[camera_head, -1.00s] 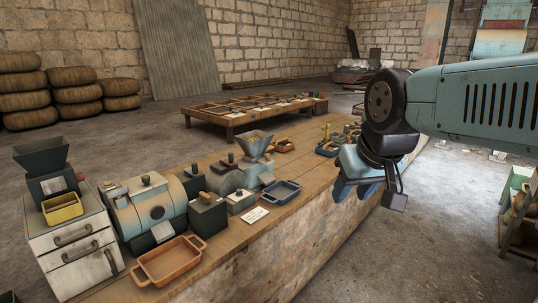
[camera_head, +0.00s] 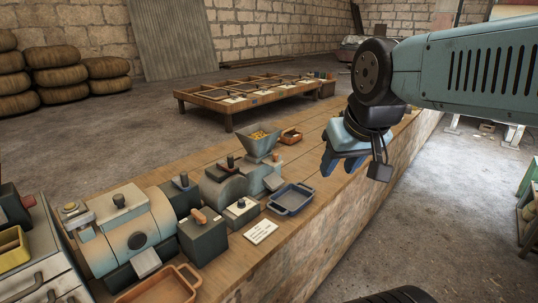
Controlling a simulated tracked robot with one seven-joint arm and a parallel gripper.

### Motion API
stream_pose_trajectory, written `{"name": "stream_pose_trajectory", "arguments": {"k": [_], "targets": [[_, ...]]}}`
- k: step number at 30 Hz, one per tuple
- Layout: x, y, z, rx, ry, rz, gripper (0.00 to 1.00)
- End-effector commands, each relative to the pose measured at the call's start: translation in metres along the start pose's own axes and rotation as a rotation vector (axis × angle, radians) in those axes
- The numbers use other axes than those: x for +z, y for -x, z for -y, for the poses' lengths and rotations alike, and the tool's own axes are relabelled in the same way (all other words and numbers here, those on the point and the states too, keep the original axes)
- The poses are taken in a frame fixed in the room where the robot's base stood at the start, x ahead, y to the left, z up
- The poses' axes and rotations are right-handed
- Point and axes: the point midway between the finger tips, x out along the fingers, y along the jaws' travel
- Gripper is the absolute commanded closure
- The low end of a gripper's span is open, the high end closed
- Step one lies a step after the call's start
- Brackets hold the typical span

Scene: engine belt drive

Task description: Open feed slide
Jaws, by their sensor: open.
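A grey hopper (camera_head: 260,142) with yellowish pieces in it sits on a small blue-grey machine (camera_head: 224,181) on the long bench. A chute on that machine leads down toward a blue tray (camera_head: 291,198). I cannot make out for sure which part is the feed slide; a dark knob stands on top of the machine. My gripper (camera_head: 334,165) is open and empty. It hangs above the bench's right side, to the right of the hopper and apart from everything.
A larger drum machine (camera_head: 131,232), a dark box with an orange-brown handle (camera_head: 202,235) and an orange tray (camera_head: 163,290) stand at the near left. A white card (camera_head: 260,232) lies at the bench edge. A low wooden table (camera_head: 255,93) stands behind.

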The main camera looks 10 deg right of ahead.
Motion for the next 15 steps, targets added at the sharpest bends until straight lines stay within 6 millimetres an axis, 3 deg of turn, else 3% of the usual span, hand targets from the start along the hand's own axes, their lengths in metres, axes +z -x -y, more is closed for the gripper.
{"name": "stream_pose_trajectory", "arguments": {"k": [5, 8, 11, 15], "targets": [[0.000, 0.000, 0.000, 0.000, 0.000, 0.000, 0.56], [-0.002, -0.001, -0.001, 0.002, 0.001, -0.002, 0.50], [-0.012, -0.008, -0.003, 0.015, 0.005, -0.016, 0.50], [-0.042, -0.030, -0.006, 0.053, 0.020, -0.065, 0.50]]}}
